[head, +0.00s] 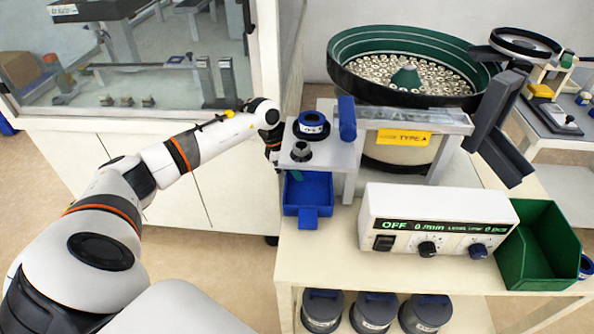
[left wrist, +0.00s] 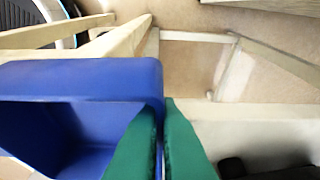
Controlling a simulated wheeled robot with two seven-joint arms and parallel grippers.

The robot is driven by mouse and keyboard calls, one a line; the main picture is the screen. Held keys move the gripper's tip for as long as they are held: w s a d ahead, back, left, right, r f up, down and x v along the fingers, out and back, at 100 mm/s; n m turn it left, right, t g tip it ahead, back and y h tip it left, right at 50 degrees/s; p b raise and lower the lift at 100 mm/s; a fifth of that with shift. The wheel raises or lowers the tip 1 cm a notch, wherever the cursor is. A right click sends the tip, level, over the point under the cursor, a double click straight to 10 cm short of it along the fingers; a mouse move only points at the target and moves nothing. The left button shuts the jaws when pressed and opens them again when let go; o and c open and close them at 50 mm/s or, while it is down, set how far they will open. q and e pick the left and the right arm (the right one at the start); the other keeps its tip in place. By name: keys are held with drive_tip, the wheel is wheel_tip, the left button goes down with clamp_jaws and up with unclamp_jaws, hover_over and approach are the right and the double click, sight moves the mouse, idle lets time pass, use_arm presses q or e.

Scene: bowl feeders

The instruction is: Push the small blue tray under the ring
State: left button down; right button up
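The small blue tray (head: 307,193) sits on the table's left part, beneath the front of a grey shelf, its tab facing the near side. A dark ring (head: 301,153) is on the shelf above the tray's back end. A blue-and-black ring-shaped part (head: 311,125) stands behind it. My left gripper (head: 293,174) is at the tray's left back corner, partly hidden by the shelf. In the left wrist view, its green fingers (left wrist: 161,140) straddle the wall of the tray (left wrist: 85,80) and look closed on it. My right gripper is not in view.
A control box (head: 438,222) reading OFF stands right of the tray. A green bin (head: 540,247) is at the table's right end. A bowl feeder (head: 400,75) full of parts stands behind. Several grey canisters (head: 372,312) are below the tabletop.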

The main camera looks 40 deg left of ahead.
use_arm(q)
drive_tip(key=c, duration=1.6)
unclamp_jaws()
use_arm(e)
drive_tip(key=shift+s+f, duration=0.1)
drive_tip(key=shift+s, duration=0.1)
use_arm(q)
drive_tip(key=shift+o, duration=0.2)
